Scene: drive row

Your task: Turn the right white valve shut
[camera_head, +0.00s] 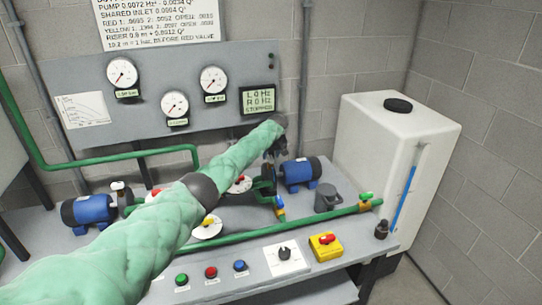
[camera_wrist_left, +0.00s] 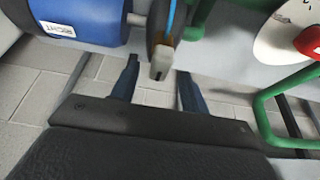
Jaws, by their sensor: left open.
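My left gripper (camera_head: 278,150) is at the end of the green-sleeved arm, beside the right blue pump (camera_head: 299,172). In the left wrist view the gripper (camera_wrist_left: 158,72) is open, with its two dark fingers apart. A small whitish handle (camera_wrist_left: 160,64), apparently the right white valve's, shows between the fingertips, with a visible gap on both sides. In the head view my gripper and arm hide this handle. The pump labelled RIGHT (camera_wrist_left: 80,18) is at upper left in the left wrist view. My right gripper is not in view.
Red (camera_head: 240,185) and yellow (camera_head: 208,226) valves with white dials stand near my arm. Green pipes (camera_head: 300,224) cross the bench. Another white-handled valve (camera_head: 118,186) is by the left pump (camera_head: 88,211). A white tank (camera_head: 390,150) stands at right. The display (camera_head: 259,99) reads STOPPED.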

